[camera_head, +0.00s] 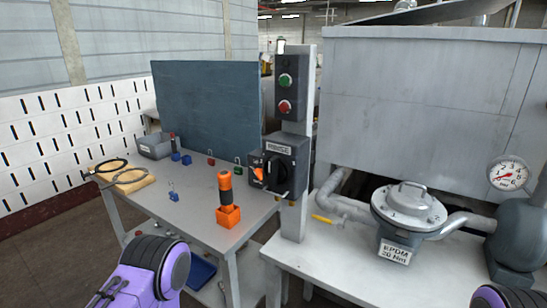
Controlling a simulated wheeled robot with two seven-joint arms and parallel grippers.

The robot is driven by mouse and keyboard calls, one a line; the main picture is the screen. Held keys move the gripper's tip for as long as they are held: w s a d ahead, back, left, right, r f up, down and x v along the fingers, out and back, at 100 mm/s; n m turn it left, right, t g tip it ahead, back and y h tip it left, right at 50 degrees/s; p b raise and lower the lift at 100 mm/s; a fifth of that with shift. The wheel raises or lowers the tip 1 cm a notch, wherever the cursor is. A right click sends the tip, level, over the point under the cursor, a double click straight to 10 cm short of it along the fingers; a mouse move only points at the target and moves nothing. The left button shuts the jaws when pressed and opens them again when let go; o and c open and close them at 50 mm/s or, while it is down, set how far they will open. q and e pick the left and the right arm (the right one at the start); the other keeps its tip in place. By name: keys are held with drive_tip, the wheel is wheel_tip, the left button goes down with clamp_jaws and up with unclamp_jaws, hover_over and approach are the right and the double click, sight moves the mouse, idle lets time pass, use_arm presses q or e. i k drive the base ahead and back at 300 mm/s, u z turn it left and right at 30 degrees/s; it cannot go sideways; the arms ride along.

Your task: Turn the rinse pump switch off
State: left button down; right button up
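The rinse pump switch is a dark box (285,155) labelled "RINSE", mounted on a grey post above the gap between two tables. A black rotary handle (276,172) sits on its front; I cannot read its position marks. A small orange part (257,173) shows at the box's left side. Above it on the post is a control box with a green button (285,80) and a red button (285,106). Purple parts of my arms show at the bottom left and bottom right edges. Neither gripper's fingers are visible, and nothing of mine touches the switch.
The left table (205,230) holds an orange block with an upright black-and-orange handle (228,200), small blue and red padlock-like items, a grey bin (156,146) and a wooden board (132,181). The right table holds a round valve (408,208), pipes and a gauge (508,174).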

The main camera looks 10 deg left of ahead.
sight(277, 171)
drive_tip(key=z, duration=1.45)
drive_tip(key=k, duration=0.8)
drive_tip(key=u, duration=1.45)
drive_tip(key=i, duration=0.5)
drive_tip(key=z, duration=0.05)
